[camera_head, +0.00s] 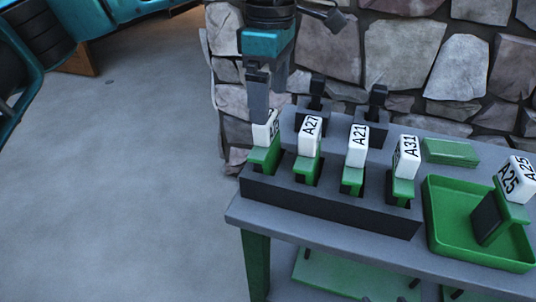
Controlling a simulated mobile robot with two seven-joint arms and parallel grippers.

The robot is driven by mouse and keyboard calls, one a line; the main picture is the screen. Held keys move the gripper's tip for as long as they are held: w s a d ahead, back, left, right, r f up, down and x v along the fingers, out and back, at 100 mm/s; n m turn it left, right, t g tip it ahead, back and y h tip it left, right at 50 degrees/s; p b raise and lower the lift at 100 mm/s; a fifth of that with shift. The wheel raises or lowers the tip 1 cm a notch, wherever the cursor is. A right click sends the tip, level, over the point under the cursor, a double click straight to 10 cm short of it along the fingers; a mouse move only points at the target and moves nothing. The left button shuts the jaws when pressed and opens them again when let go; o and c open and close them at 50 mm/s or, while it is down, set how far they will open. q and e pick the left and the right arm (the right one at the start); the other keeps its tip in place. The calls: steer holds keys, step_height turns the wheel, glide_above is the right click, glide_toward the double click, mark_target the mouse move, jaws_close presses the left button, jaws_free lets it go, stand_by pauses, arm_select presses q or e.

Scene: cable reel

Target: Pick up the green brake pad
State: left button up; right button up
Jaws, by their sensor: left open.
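Several green brake pads with white labelled tops stand upright in slots of a dark rack. The leftmost pad (264,158) has a label partly hidden by my left gripper (268,112). An A25 pad (512,212) leans in the green tray (456,245). My left gripper is open, pointing down at the top of the leftmost pad. I cannot tell whether it touches. My right gripper is not in view.
The dark rack (330,210) stands on a grey table (300,230). Two dark posts (317,98) (376,105) stand behind it. A flat green block (450,152) lies at the back right. A stone wall (400,60) is behind; the floor at left is clear.

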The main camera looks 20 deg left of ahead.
mark_target(265, 156)
arm_select(q)
step_height(265, 156, down, 5)
steer(key=shift+a+f+b, duration=0.15)
steer(key=shift+f+b, duration=0.05)
steer(key=shift+b, duration=0.4)
steer(key=shift+r, duration=0.1)
jaws_close()
stand_by(0.5)
